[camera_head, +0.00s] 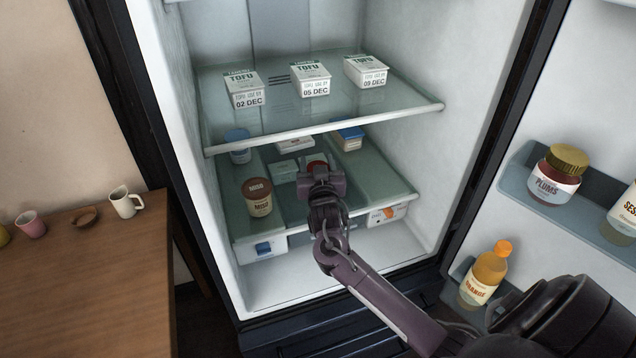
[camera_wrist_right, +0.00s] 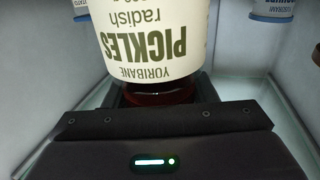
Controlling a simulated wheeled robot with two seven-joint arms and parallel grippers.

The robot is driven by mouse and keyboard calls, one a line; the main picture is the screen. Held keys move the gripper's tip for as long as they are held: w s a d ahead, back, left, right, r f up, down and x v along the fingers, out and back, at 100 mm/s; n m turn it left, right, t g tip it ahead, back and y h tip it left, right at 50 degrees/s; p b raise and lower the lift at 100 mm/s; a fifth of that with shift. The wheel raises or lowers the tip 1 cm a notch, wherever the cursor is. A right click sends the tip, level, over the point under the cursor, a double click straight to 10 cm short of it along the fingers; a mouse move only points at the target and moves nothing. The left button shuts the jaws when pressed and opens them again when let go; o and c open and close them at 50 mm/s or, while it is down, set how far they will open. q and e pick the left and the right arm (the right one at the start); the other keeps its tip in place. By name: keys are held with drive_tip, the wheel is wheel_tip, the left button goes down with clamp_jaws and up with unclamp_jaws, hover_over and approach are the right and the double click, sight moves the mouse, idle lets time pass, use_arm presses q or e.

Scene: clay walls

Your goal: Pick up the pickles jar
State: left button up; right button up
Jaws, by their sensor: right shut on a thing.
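The pickles jar has a cream label reading "Yoribane pickles radish" and fills the upper middle of the right wrist view (camera_wrist_right: 152,30), upside down in that picture. In the head view only a bit of its reddish top (camera_head: 316,160) shows behind my gripper. My right gripper (camera_head: 318,172) reaches into the fridge over the lower glass shelf and is shut on the jar. Its fingers are largely hidden by the jar in the wrist view. I cannot tell whether the jar touches the shelf. My left gripper is not in view.
A miso jar (camera_head: 257,197) stands left of my gripper on the lower shelf (camera_head: 365,195). A blue-lidded jar (camera_head: 238,146) and small boxes stand behind. The upper shelf (camera_head: 270,125) with three tofu packs is above. The open door holds a plums jar (camera_head: 554,174) and an orange bottle (camera_head: 484,276).

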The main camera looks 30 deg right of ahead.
drive_tip(key=c, duration=0.4)
